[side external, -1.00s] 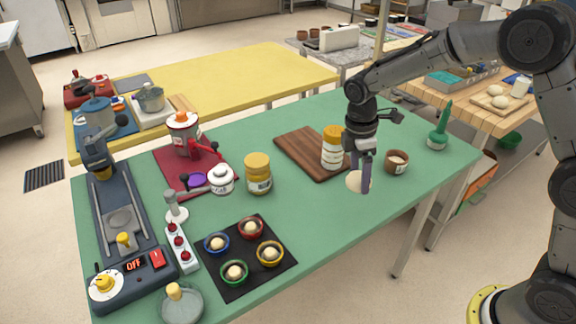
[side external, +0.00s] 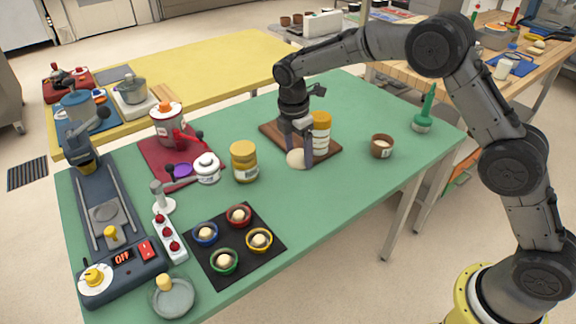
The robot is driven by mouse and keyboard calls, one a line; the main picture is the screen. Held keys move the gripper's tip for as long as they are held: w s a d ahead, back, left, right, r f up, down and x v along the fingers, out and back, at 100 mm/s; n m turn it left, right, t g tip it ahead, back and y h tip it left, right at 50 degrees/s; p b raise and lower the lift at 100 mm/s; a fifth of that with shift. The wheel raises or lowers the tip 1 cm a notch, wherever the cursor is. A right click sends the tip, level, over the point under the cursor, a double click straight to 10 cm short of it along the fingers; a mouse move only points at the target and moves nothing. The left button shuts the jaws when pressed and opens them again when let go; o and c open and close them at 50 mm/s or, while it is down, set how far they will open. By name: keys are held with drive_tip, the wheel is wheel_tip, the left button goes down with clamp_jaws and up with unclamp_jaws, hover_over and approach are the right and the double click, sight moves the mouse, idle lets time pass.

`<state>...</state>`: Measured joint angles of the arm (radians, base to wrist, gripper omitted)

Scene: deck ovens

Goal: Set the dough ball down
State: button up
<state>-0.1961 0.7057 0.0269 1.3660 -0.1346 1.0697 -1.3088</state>
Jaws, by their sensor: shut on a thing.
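The dough ball (side external: 297,159) is pale and round, held low between the fingers of my gripper (side external: 299,158). My gripper is shut on it and points down, in front of the brown wooden board (side external: 272,131) and left of the white jar with an orange lid (side external: 321,136). The ball shows near the board's front edge; I cannot tell whether it touches the board or the table. Part of the ball is hidden by a finger.
A yellow-lidded jar (side external: 244,163) stands to the left. A brown cup (side external: 382,147) and a green bottle (side external: 424,112) stand to the right. A black mat (side external: 222,270) with several coloured bowls lies front left. The green table (side external: 330,200) is clear in front.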

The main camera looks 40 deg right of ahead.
drive_tip(key=w+f, duration=0.1)
drive_tip(key=f, duration=0.1)
drive_tip(key=w+f, duration=0.2)
drive_tip(key=shift+w+a, duration=0.15)
drive_tip(key=shift+a, duration=0.05)
drive_tip(key=shift+w+f, duration=0.1)
drive_tip(key=shift+f, duration=1.55)
drive_tip(key=shift+f, duration=0.15)
drive_tip(key=o, duration=1.2)
